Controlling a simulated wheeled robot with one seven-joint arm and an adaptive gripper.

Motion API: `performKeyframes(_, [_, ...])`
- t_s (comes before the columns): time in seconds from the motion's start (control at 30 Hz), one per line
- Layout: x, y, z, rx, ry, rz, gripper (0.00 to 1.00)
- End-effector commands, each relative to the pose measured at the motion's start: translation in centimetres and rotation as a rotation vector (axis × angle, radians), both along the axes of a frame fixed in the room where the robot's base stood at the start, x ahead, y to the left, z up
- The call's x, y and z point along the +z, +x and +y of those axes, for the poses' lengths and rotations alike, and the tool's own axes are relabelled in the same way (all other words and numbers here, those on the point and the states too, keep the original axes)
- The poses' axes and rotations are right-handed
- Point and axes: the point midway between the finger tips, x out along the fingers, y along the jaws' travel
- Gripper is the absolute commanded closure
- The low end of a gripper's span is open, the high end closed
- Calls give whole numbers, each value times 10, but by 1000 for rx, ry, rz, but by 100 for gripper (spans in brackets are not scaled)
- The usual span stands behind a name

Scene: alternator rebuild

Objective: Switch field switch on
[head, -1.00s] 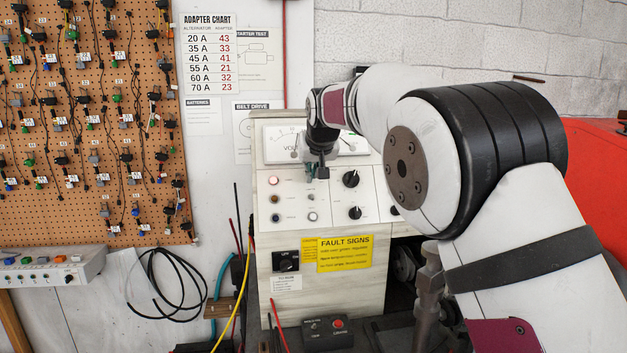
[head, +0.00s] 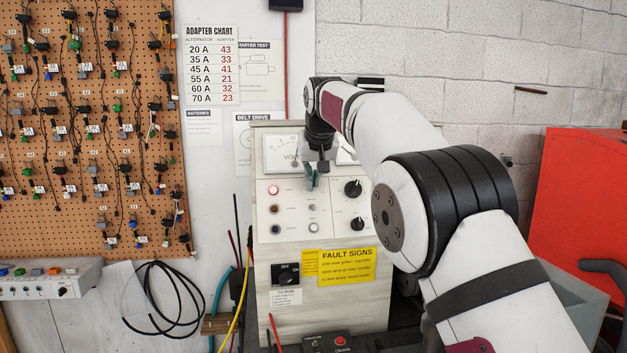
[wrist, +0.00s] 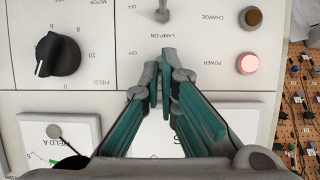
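The white control panel (head: 287,234) stands ahead, with a column of small toggle switches in its middle. One toggle (wrist: 162,12) shows at the top of the upside-down wrist view, in the row of the dark CHARGE lamp (wrist: 253,17). Another toggle (head: 313,208) shows in the head view below my gripper. My gripper (wrist: 160,55), with teal fingers, is at the panel's top switch row, level with the lit POWER lamp (wrist: 247,63). Its fingertips are together and hide what is behind them; I cannot tell whether they touch a switch. No readable label identifies the field switch.
A black FIELD knob (wrist: 58,54) is beside the fingers. Meters sit above the switches. A red cabinet (head: 580,200) stands at right, a pegboard (head: 85,150) at left.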

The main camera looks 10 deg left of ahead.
Motion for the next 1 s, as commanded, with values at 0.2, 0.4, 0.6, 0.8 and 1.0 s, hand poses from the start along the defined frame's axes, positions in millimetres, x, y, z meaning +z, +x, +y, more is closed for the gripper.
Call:
performKeyframes(0.2, [2,-2,8,12,13,-5,100])
performKeyframes(0.4, [2,-2,9,13,14,-5,74])
performKeyframes(0.6, [2,-2,10,14,14,-6,74])
performKeyframes(0.8, [8,-6,9,13,15,-7,74])
performKeyframes(1.0, [34,-23,-2,7,10,-8,74])
